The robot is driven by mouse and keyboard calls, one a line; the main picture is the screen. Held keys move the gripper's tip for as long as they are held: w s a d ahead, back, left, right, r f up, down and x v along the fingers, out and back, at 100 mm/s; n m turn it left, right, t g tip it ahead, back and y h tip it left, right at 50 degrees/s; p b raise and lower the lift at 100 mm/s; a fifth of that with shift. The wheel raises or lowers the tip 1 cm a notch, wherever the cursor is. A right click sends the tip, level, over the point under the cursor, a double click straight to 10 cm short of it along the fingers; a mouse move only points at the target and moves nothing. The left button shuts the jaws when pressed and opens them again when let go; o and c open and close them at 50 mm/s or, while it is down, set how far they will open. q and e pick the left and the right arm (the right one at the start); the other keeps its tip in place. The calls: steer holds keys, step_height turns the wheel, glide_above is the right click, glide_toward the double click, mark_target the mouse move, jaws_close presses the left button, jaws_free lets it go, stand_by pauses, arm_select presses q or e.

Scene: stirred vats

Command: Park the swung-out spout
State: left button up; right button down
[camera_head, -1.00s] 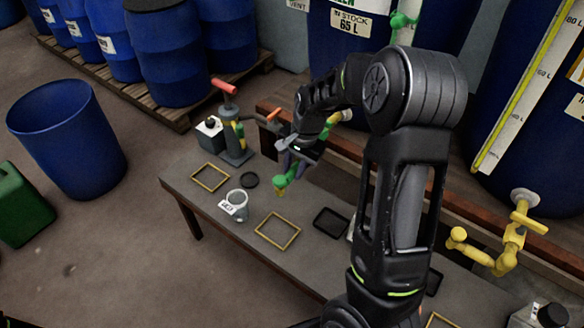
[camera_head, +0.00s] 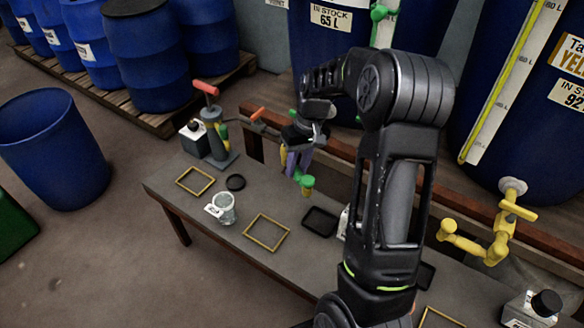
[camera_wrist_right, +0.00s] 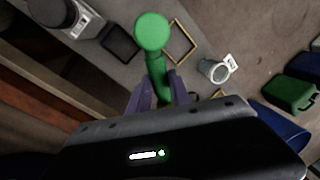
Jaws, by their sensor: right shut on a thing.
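The green spout (camera_head: 306,182) hangs over the back part of the bench, behind the black tray (camera_head: 320,222) and the middle yellow frame (camera_head: 267,233). My right gripper (camera_head: 298,162) is shut on it; my arm and hand hide the rest of the pipe towards the vat. In the right wrist view the spout's round green end (camera_wrist_right: 152,32) stands out beyond the purple fingers (camera_wrist_right: 158,92), which close on the pipe from both sides. The blue vat (camera_head: 335,60) labelled 65 L stands behind the rail. My left gripper is not in view.
A clear jug (camera_head: 222,208) stands on the bench (camera_head: 225,245) near its front edge. A hand pump (camera_head: 215,135) stands at the left end. A yellow spout (camera_head: 495,240) sticks out at the right. A wooden rail (camera_head: 345,165) runs along the back.

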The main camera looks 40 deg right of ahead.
steer(key=shift+d+n+g, duration=0.15)
steer(key=shift+d+n, duration=0.25)
steer(key=shift+n, duration=0.45)
steer(key=shift+d+n+g, duration=0.15)
steer(key=shift+d+n, duration=0.25)
steer(key=shift+n, duration=0.45)
steer(key=c, duration=1.2)
jaws_free()
step_height(320, 180, up, 8)
steer(key=d, duration=0.1)
steer(key=shift+d+f+p, duration=0.15)
steer(key=shift+d+p, duration=0.1)
steer(key=shift+p, duration=0.1)
